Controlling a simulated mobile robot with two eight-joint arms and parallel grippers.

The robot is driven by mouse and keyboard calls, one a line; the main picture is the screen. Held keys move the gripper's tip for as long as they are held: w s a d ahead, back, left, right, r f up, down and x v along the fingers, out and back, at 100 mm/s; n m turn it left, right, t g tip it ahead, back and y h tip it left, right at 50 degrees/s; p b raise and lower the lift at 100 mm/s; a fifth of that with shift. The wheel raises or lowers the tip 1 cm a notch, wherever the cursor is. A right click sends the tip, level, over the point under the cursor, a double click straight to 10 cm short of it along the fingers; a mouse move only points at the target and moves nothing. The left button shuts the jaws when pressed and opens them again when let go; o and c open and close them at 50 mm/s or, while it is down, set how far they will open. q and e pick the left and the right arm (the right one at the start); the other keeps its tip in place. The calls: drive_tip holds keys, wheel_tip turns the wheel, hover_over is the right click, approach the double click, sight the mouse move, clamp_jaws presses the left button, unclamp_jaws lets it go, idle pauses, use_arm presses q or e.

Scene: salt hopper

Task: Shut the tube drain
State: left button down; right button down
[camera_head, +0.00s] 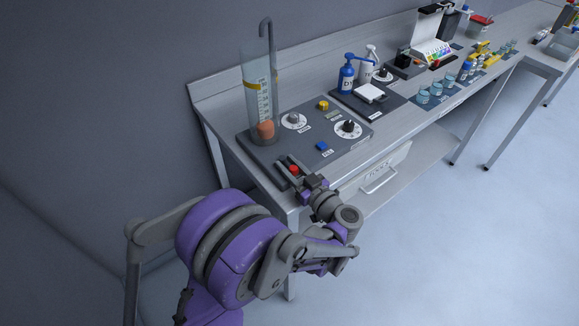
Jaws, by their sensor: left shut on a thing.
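A clear upright tube (255,104) with a printed scale and a yellow band stands at the back left of a dark grey panel (340,133). An orange-brown mass (265,130) shows at its foot. A small red knob (294,169) sits at the panel's front left edge. My left gripper (293,173) reaches up to it from the front, with its dark fingers around the red knob, shut on it. The gripper partly hides the knob's base, and its angle is hard to read. My right gripper is not in view.
The panel also carries two round dials (347,129), a yellow knob (323,105) and a blue button (322,146). To the right stand a blue pump bottle (346,79), a small scale (370,93) and several cups. The floor in front is clear.

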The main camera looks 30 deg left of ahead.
use_arm(q)
drive_tip(key=c, duration=0.6)
unclamp_jaws()
drive_tip(key=b+v, duration=0.1)
drive_tip(key=v, duration=0.9)
drive_tip(key=shift+s+d, duration=0.15)
drive_tip(key=shift+d, duration=0.2)
drive_tip(key=shift+r, duration=0.1)
